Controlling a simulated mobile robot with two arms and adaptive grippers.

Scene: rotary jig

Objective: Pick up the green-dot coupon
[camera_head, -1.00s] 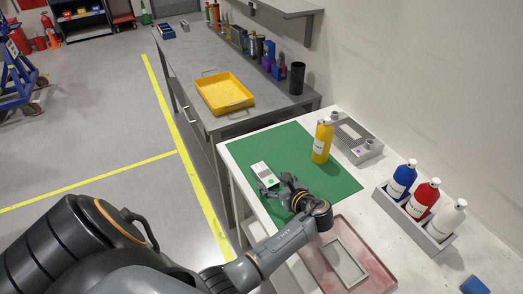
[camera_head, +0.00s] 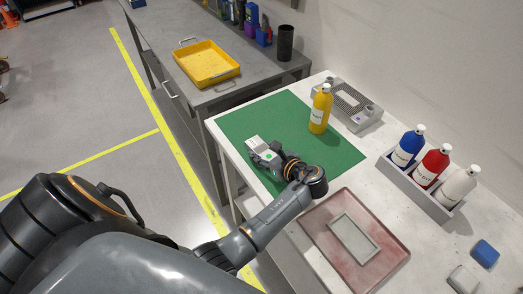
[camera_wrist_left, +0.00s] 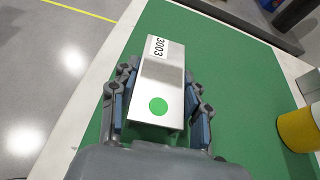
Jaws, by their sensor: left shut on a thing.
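The green-dot coupon (camera_wrist_left: 162,75) is a pale metal block with a green dot and a printed number on its top. In the left wrist view it lies between the fingers of my left gripper (camera_wrist_left: 158,110), which is shut on it. In the head view the coupon (camera_head: 254,142) shows at the left edge of the green mat (camera_head: 288,110), partly hidden by my left gripper (camera_head: 265,153). I cannot tell whether it touches the mat. My right gripper is not in view.
A yellow bottle (camera_head: 321,108) stands on the mat, beside a grey fixture (camera_head: 372,116). A grey holder (camera_head: 436,208) carries blue, red and white bottles. A reddish tray (camera_head: 318,238) with a grey frame (camera_head: 354,238) lies nearer. A yellow tray (camera_head: 236,73) is on the far bench.

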